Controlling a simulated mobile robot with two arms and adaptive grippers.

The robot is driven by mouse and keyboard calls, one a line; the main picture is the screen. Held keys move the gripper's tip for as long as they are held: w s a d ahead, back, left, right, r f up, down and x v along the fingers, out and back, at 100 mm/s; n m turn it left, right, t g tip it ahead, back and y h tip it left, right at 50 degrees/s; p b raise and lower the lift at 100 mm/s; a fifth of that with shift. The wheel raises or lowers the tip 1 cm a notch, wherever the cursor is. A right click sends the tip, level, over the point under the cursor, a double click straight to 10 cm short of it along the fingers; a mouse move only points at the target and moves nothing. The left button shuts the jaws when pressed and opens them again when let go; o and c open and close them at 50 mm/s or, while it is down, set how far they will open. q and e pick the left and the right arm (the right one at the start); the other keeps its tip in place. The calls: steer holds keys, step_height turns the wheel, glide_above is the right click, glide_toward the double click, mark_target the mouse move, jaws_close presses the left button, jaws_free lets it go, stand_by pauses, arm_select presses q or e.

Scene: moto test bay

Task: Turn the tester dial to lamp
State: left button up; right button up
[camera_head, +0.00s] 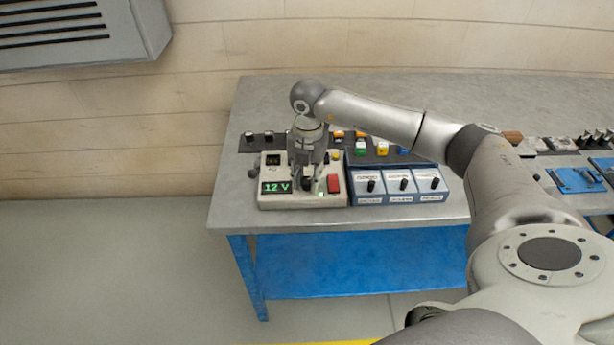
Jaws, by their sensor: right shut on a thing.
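The tester (302,202) is a cream box at the left front of the grey bench. My right gripper (307,182) points down over the middle of the tester's face. It is shut on the dark tester dial, which it mostly hides, so I cannot read the dial's setting. A red switch (333,183) sits just right of the gripper, and a small green light glows near the front. A yellow button (336,156) is at the tester's back right. My left gripper is not in view.
A blue-and-white box with several black knobs (398,184) stands right beside the tester. Behind it is a dark strip (380,158) with coloured blocks. Blue trays (575,180) lie at the far right. The bench's back edge (400,85) is clear.

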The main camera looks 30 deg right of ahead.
mark_target(308, 180)
steer(key=shift+w, duration=0.1)
steer(key=o, duration=1.1)
steer(key=shift+c, duration=0.2)
step_height(308, 180, up, 12)
steer(key=shift+d, duration=0.1)
